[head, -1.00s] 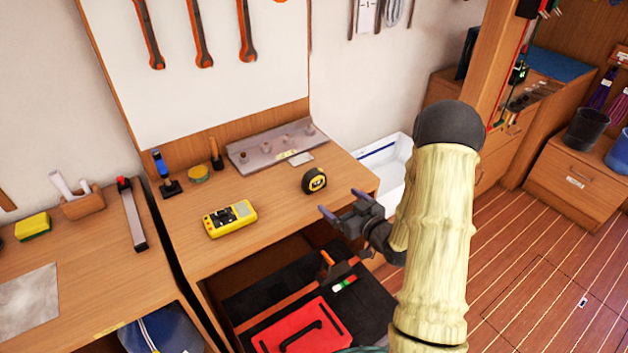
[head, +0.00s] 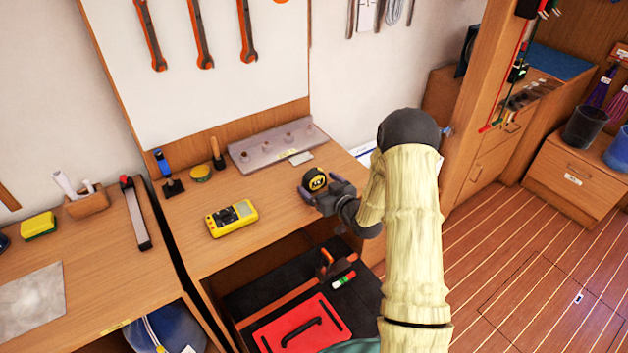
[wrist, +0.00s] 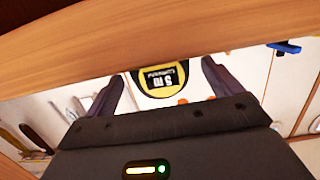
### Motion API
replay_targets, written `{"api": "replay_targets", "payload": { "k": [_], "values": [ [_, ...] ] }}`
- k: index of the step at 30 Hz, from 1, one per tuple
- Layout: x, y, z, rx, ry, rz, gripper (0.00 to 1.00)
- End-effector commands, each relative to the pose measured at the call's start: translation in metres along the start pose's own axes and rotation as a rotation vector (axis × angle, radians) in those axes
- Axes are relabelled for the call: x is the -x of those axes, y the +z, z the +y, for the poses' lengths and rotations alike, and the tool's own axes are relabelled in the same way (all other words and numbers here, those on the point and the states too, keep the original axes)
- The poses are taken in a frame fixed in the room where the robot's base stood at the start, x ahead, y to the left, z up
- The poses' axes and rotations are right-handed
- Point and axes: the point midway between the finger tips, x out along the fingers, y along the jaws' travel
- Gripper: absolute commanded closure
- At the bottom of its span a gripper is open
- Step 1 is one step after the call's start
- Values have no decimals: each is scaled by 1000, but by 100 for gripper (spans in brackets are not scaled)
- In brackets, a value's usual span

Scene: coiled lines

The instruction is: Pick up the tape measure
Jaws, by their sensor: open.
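The tape measure (head: 315,181) is yellow and black and stands on the wooden workbench (head: 270,205) near its right front edge. My gripper (head: 318,192) is at the tape measure in the head view, with its fingers low around it and partly hiding its lower part. In the wrist view the tape measure (wrist: 161,78) shows its "5 m" label between the two open fingers (wrist: 160,85). I cannot tell whether the fingers touch it.
A yellow multimeter (head: 231,218) lies to the left on the bench. A grey metal rack (head: 280,146) and a small light card (head: 301,158) lie behind. The bench between multimeter and rack is clear.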

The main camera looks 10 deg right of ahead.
Motion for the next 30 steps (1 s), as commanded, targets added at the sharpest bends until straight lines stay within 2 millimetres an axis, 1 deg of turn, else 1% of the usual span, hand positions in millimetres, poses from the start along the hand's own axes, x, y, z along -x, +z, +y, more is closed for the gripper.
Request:
{"api": "replay_targets", "payload": {
  "k": [4, 9, 13, 29, 30],
  "values": [
    [-14, 0, -1, 0, -2, 0, 9],
    [-38, 2, -1, 0, -2, 1, 9],
    [-49, 3, 0, 0, -1, 1, 9],
    [-50, 4, 0, 0, -1, 1, 9],
    [-50, 4, 0, 0, -1, 1, 11]
  ]
}}
